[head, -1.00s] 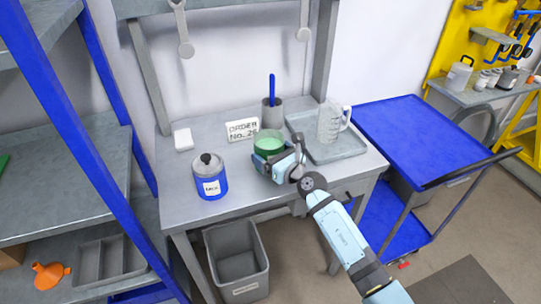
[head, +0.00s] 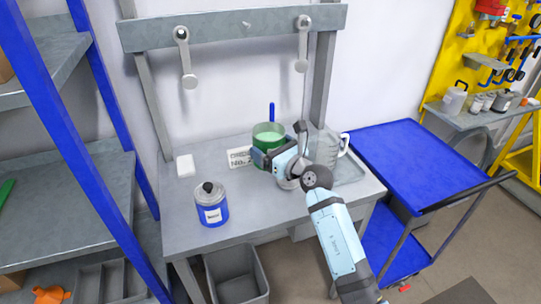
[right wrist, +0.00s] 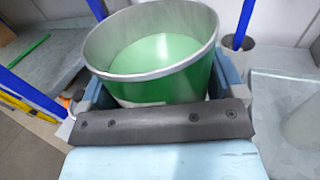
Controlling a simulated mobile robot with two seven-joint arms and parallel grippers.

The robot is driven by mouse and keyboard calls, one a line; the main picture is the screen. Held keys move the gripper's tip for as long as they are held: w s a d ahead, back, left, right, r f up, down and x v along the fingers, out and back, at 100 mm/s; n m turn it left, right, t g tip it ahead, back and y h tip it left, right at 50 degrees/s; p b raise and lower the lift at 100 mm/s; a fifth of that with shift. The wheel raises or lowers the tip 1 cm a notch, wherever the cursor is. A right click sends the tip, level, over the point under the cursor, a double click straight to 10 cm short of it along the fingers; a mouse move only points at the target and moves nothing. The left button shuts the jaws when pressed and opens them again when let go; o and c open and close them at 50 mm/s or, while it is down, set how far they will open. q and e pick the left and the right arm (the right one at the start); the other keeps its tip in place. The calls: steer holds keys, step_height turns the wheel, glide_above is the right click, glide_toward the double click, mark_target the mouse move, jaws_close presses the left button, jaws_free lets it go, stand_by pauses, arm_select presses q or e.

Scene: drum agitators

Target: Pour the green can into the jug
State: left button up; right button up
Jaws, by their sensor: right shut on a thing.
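The green can (head: 268,133) is open at the top and holds light green liquid. My right gripper (head: 267,158) is shut around its side and holds it upright above the workbench. In the right wrist view the can (right wrist: 165,60) sits between the two fingers, its rim level or only slightly tilted. The clear jug (head: 329,147) with a handle on its right stands on a grey tray (head: 351,169), to the right of the can. My right gripper and wrist partly hide the jug and tray. My left gripper is not in view.
A blue can with a lid (head: 211,208) stands at the front left of the workbench (head: 250,215). An order sign (head: 239,158), partly hidden, and a white block (head: 185,166) are behind it. A grey bin (head: 235,275) is below. A blue cart (head: 415,145) stands at right.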

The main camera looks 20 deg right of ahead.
mark_target(259, 127)
steer(key=shift+r, duration=2)
steer(key=shift+s+d+r, duration=0.15)
steer(key=shift+s+r, duration=0.15)
steer(key=shift+r, duration=0.15)
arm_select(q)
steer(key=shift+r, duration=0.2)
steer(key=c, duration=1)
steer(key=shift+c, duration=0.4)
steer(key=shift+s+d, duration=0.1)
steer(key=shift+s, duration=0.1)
arm_select(e)
steer(key=s+d+r+h, duration=0.1)
steer(key=s+d+r, duration=0.3)
steer(key=s, duration=0.6)
step_height(259, 127, up, 3)
steer(key=shift+s+d+f+m+t, duration=0.2)
steer(key=shift+s+m+t, duration=0.1)
steer(key=shift+s+m, duration=0.1)
